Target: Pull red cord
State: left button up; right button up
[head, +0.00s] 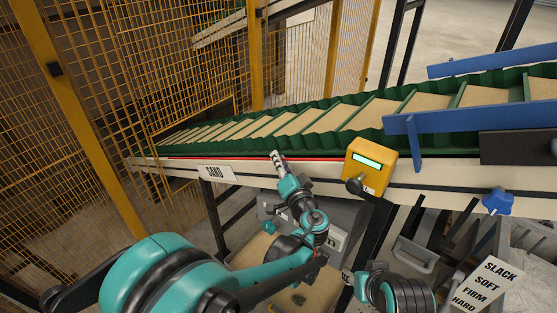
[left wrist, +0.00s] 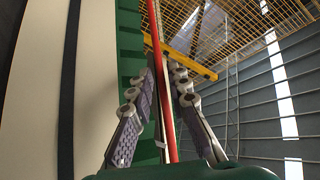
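The red cord (head: 235,158) runs along the front edge of the conveyor, just above its pale side rail. In the left wrist view the red cord (left wrist: 158,70) runs lengthwise through the picture, between the two fingers. My left gripper (head: 277,158) is at the cord, left of the yellow box. Its fingers (left wrist: 163,72) are apart, with a gap showing around the cord; I cannot tell whether either finger touches it. Part of my right arm (head: 400,292) shows at the bottom; its fingers are not clear.
A yellow box (head: 370,166) with a green display and dark knob sits on the rail right of my left gripper. A "SAND" label (head: 215,173) is at left. Yellow mesh fencing (head: 180,60) stands behind. A grey crate (head: 525,240) is at lower right.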

pick_arm(q)
jog(key=shift+w+a+r, duration=0.1)
jog(key=shift+w+a, duration=0.1)
jog(key=shift+w, duration=0.2)
